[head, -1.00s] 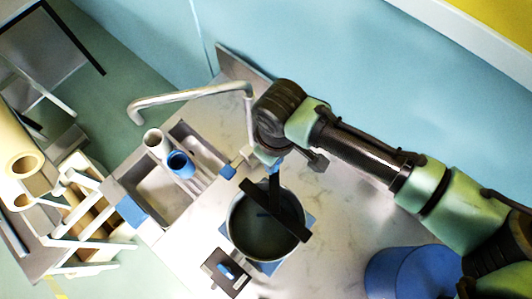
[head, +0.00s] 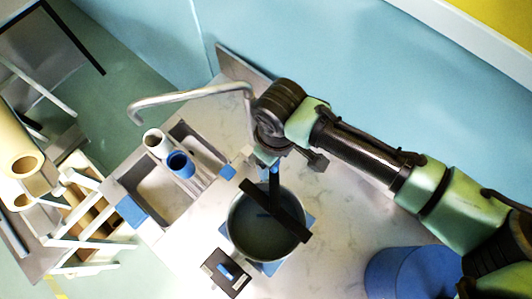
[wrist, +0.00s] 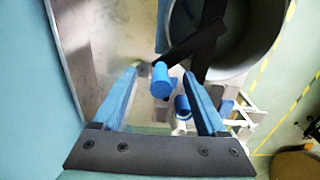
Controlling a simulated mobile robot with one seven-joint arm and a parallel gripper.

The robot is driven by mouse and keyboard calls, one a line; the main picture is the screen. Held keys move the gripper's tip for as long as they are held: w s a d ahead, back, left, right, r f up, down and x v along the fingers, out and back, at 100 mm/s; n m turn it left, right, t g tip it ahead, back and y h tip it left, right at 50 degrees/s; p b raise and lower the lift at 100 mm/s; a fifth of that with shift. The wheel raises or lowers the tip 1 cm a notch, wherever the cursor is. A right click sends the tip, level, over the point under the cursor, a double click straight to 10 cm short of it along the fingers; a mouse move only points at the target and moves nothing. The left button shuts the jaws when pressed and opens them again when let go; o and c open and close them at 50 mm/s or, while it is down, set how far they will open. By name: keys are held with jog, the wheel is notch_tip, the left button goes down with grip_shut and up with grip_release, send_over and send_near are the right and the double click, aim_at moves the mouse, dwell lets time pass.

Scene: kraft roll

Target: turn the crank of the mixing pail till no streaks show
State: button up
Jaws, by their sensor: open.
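The mixing pail (head: 236,232) is a round grey pail on the counter, with a dark bar across its top. In the wrist view the pail (wrist: 255,55) is at the upper right, and a dark crank arm (wrist: 190,45) reaches from it to a blue knob (wrist: 162,82). My gripper (wrist: 160,74) is open, with the knob between its blue fingers and a gap visible on each side. In the head view my gripper (head: 272,178) is over the pail's far rim and hides the knob. The pail's inside looks dark; I cannot make out streaks.
A dark plate with a blue part (head: 226,272) lies before the pail. A blue bin (head: 412,274) stands at the right.

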jog(key=shift+r, duration=4.5)
